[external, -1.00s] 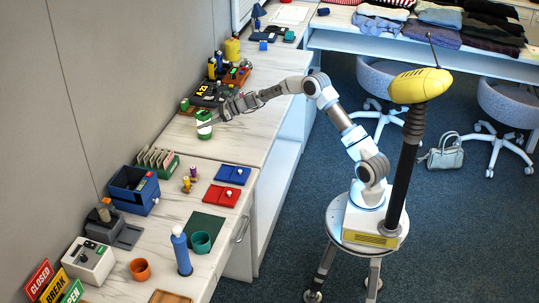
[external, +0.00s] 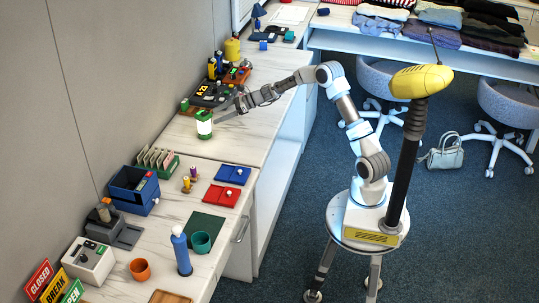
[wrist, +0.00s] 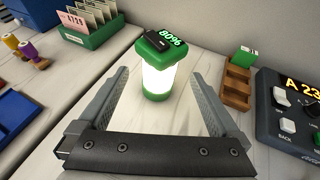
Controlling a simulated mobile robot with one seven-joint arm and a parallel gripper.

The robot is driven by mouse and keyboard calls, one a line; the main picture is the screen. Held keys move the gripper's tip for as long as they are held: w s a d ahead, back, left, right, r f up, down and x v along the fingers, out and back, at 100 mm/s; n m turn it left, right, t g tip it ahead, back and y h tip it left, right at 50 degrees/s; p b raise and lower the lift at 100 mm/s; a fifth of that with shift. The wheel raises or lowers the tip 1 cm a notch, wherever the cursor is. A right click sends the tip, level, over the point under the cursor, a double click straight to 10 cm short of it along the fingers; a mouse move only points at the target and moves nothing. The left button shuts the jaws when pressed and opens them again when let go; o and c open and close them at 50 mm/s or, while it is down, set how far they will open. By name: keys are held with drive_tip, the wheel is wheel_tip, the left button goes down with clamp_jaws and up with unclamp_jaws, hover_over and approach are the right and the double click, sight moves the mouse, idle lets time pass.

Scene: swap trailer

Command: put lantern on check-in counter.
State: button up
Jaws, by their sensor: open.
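The lantern (external: 204,124) has a green top and base and a glowing white body. It stands upright on the pale marbled counter (external: 238,148), near its left edge. In the wrist view the lantern (wrist: 158,78) shows a dark display reading 80% on its top. My gripper (external: 218,121) is just right of the lantern. In the wrist view my gripper (wrist: 158,85) has its two fingers wide apart, with the lantern beyond and between the fingertips, not clamped. Which surface is the check-in counter is not labelled.
A dark console (external: 208,94) reading A23 stands behind the lantern, with a wooden step rack (wrist: 237,88) beside it. A green card box (wrist: 90,27) is at upper left in the wrist view. The nearer counter holds red and blue trays (external: 222,195).

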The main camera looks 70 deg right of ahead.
drive_tip(key=shift+p+v, duration=0.3)
drive_tip(key=shift+v, duration=2)
drive_tip(key=s+a+r+n+g, duration=0.35)
drive_tip(key=s+a+n, duration=0.45)
drive_tip(key=a, duration=0.4)
drive_tip(key=s+a+r+n+g, duration=0.3)
drive_tip(key=s+a+r+n, duration=0.2)
drive_tip(key=s+a+n, duration=0.45)
drive_tip(key=s+n+h, duration=0.5)
drive_tip(key=s+n, duration=0.9)
drive_tip(key=s, duration=0.8)
wheel_tip(320, 180, up, 19)
drive_tip(key=p, duration=1.9)
drive_tip(key=shift+w+a+r+p, duration=0.25)
drive_tip(key=shift+a+p, duration=0.05)
drive_tip(key=shift+a, duration=0.05)
